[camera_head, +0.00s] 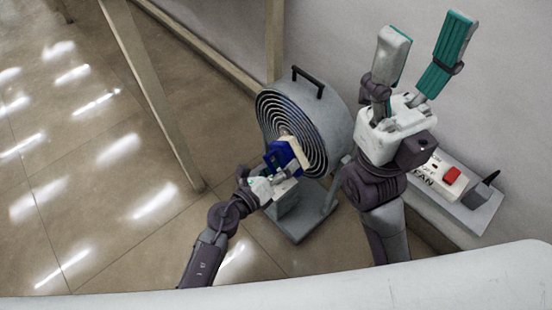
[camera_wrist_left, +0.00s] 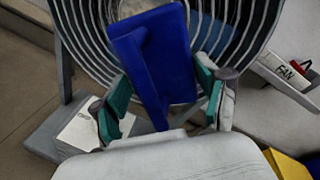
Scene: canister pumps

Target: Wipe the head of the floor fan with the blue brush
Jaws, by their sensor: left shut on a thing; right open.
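The floor fan's head (camera_head: 333,108) is a grey drum with a ringed grille and a dark top handle; it stands upright on its base. My left gripper (camera_head: 274,177) is shut on the blue brush (camera_head: 277,154) in front of the grille. The brush's cream side faces the grille's middle; I cannot tell whether it touches. In the left wrist view the blue brush (camera_wrist_left: 163,50) stands tilted between the fingers of my left gripper (camera_wrist_left: 166,95), covering part of the fan grille (camera_wrist_left: 90,35). My right gripper (camera_head: 424,48) is open and empty, raised right of the fan.
A switch box (camera_head: 437,178) marked FAN, with a red button (camera_head: 451,175), sits on a grey plate to the right. Pale posts and a rail (camera_head: 150,90) stand left of and behind the fan, by the wall. The tiled floor (camera_head: 80,190) at left is clear.

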